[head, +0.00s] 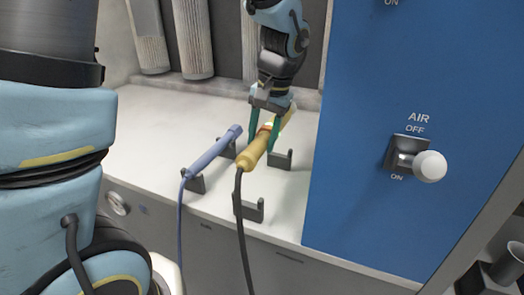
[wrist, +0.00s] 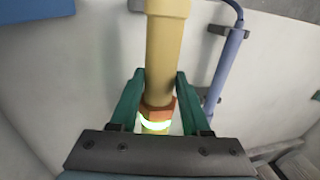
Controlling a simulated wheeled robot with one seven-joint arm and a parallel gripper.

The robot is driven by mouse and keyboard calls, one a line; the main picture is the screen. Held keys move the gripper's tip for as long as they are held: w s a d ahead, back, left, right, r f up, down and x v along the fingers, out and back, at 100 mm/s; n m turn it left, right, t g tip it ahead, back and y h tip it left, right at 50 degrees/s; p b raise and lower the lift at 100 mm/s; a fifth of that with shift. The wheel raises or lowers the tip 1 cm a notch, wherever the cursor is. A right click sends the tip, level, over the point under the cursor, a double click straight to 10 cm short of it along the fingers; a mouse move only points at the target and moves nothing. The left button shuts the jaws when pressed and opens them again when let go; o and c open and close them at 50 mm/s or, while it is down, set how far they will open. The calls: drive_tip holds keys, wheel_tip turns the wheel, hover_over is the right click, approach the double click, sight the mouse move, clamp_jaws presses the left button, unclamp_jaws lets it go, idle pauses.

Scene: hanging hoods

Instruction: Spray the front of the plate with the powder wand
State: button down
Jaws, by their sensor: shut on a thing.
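The yellow wand (head: 252,160) is gripped by my gripper (head: 264,146) in the head view, with a dark hose trailing from its lower end. It is tilted and appears to be held above its two dark cradles (head: 280,160), apart from them. In the wrist view the wand (wrist: 166,45) runs up between my green fingers (wrist: 160,76), which are shut on it near an orange collar and a glowing ring. The plate is not seen in either view.
A blue wand (head: 210,150) with a blue hose rests in cradles on the white shelf (head: 140,135), left of the yellow wand. A blue panel (head: 350,215) stands close on the right, with an AIR switch (head: 430,166). Pale filter cylinders (head: 192,40) hang behind.

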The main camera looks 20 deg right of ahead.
drive_tip(key=shift+r+p, duration=1.9)
drive_tip(key=shift+r, duration=0.6)
